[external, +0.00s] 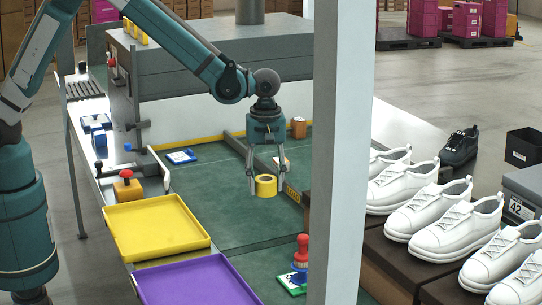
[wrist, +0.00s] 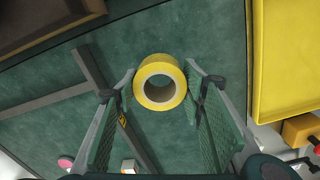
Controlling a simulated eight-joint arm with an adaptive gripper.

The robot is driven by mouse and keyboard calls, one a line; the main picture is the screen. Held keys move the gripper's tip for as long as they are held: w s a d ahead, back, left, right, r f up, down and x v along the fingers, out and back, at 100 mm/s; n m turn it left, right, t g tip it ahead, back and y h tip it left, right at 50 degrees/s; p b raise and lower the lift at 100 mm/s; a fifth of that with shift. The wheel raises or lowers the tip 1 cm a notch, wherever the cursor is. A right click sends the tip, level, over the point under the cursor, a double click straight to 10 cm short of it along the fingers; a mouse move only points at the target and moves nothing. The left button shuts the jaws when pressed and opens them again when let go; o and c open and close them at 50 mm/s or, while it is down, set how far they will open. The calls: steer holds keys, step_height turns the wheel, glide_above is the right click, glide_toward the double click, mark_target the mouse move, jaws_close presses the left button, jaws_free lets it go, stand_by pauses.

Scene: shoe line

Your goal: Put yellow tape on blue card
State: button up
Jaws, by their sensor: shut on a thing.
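The yellow tape (external: 265,186) is a roll with a pale core. It is between the fingers of my gripper (external: 267,191), which is shut on it. In the wrist view the tape (wrist: 160,60) shows between the two fingertips (wrist: 160,72), its round hole facing the camera. I cannot tell whether it touches the green mat below. A blue card (external: 181,157) with a white face lies flat on the mat, behind and left of my gripper in the external view. I cannot make out this card in the wrist view.
A yellow tray (external: 157,227) and a purple tray (external: 196,284) stand at front left. A red-handled stamp (external: 301,251) stands on a green-edged card at the front. A grey post (external: 338,150) and white shoes (external: 440,214) are right.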

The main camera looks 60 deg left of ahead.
steer(key=w+a+n, duration=0.3)
steer(key=a+n, duration=0.1)
steer(key=a, duration=1)
steer(key=r+n+p, duration=0.1)
steer(key=n+p, duration=0.1)
steer(key=n, duration=1.2)
glide_above(181, 156)
steer(key=shift+s+r, duration=0.1)
steer(key=shift+r, duration=0.05)
steer(key=shift+f+b, duration=0.7)
steer(key=shift+f, duration=2.45)
steer(key=shift+f+b, duration=0.3)
steer(key=shift+f, duration=1.55)
